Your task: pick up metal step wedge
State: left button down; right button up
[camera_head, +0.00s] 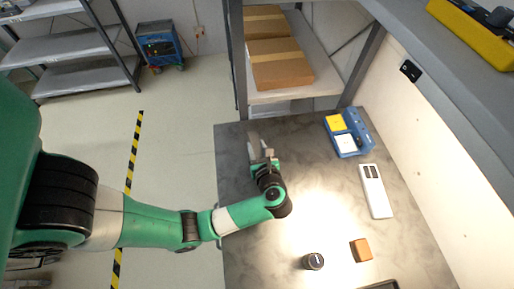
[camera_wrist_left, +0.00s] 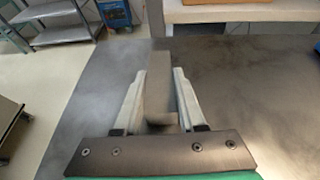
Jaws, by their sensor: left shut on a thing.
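The metal step wedge (camera_wrist_left: 158,95) is a grey, narrow block between the two light fingers of my left gripper (camera_wrist_left: 158,85) in the left wrist view. The fingers are shut on it, one along each side, and its far end reaches past them. In the head view my left gripper (camera_head: 258,148) is over the far left part of the grey table (camera_head: 233,200). There the wedge is too small to tell apart from the fingers. I cannot tell whether it touches the table. My right gripper is not in view.
A blue organizer with yellow and white parts (camera_head: 347,133), a white device (camera_head: 375,190), a brown block (camera_head: 361,250) and a dark round item (camera_head: 313,261) are on the table. A shelf with cardboard boxes (camera_head: 280,64) stands behind. The table's middle is clear.

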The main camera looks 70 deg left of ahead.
aim_at(256, 147)
pick_arm(q)
jog(key=r, duration=0.1)
jog(key=r+p, duration=0.1)
jog(key=r, duration=0.1)
jog(key=shift+s+r, duration=0.2)
jog(key=shift+r, duration=0.05)
jog(key=s+r+p, duration=0.4)
jog(key=s+r, duration=0.4)
jog(key=s, duration=0.5)
jog(key=shift+s+r, duration=0.35)
